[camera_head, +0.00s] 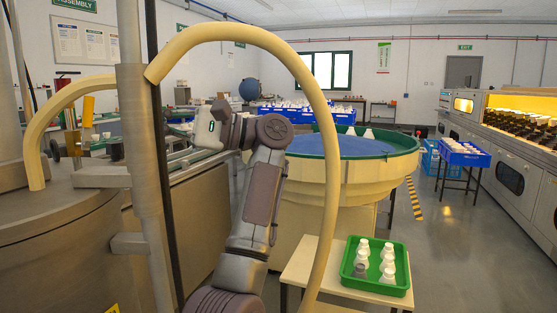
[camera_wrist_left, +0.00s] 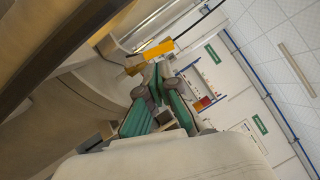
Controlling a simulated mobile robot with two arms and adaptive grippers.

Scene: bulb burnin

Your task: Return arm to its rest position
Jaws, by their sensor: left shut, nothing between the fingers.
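My left arm rises from the bottom of the head view, left of centre, with its elbow bent. My left gripper (camera_head: 207,130), a pale body with a small green light, is raised at the arm's upper left end. It points away from me and its fingertips are hard to make out. It is shut and empty, in free air left of the bowl feeder. In the left wrist view a large pale surface fills the bottom, and the room looks tilted. My right arm and gripper are not in view.
A cream hose (camera_head: 330,170) arches over my arm beside a grey post (camera_head: 138,150). The bowl feeder (camera_head: 400,163) stands behind. A green tray (camera_head: 348,270) of white pieces lies on a small table (camera_head: 300,265) at right. Open floor (camera_head: 450,250) lies further right.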

